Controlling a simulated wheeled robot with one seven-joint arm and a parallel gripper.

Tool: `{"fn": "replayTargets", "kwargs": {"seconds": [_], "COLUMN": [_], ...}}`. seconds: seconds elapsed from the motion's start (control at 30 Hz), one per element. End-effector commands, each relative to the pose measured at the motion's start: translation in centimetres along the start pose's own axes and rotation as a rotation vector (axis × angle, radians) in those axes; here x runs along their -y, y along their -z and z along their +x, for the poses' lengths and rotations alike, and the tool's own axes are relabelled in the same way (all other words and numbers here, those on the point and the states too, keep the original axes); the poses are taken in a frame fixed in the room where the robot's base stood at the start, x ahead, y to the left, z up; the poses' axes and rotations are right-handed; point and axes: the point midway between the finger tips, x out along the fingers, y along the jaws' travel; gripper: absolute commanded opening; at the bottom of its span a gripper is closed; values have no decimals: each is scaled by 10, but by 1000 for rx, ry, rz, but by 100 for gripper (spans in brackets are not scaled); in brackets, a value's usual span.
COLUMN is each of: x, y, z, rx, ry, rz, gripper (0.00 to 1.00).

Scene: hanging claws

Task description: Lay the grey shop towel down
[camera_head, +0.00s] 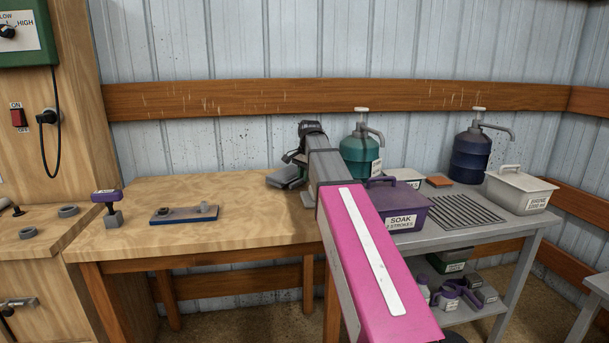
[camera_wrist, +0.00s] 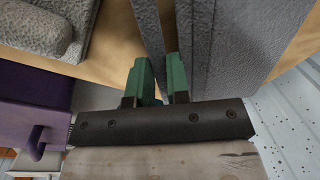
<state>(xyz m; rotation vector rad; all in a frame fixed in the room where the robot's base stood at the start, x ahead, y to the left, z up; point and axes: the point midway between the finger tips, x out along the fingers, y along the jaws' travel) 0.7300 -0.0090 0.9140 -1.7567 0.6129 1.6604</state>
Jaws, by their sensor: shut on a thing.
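My gripper (camera_wrist: 159,72) has its green fingers closed on the grey shop towel (camera_wrist: 228,45), a rough grey cloth that hangs past the fingertips in the wrist view. In the head view my gripper (camera_head: 293,157) is at the right end of the wooden bench, partly hidden by my own arm. A grey folded shape (camera_head: 286,177) shows just below it; I cannot tell there whether it is the held towel or a separate piece. Another rough grey piece (camera_wrist: 40,25) with a rounded edge is at upper left in the wrist view, apart from the fingers.
The wooden bench (camera_head: 190,190) has bare room left of my gripper. The purple SOAK bin (camera_head: 400,207), a green pump jug (camera_head: 355,152) and a drain grate (camera_head: 455,211) are to the right.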

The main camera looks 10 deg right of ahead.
Motion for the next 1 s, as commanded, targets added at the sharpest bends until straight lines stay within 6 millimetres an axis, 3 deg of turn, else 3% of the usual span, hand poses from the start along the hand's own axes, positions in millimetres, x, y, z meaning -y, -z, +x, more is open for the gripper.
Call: {"fn": "replayTargets", "kwargs": {"seconds": [1.0], "x": [-2], "y": [0], "z": [17], "rx": [0], "ry": [0], "rz": [0], "gripper": [0]}}
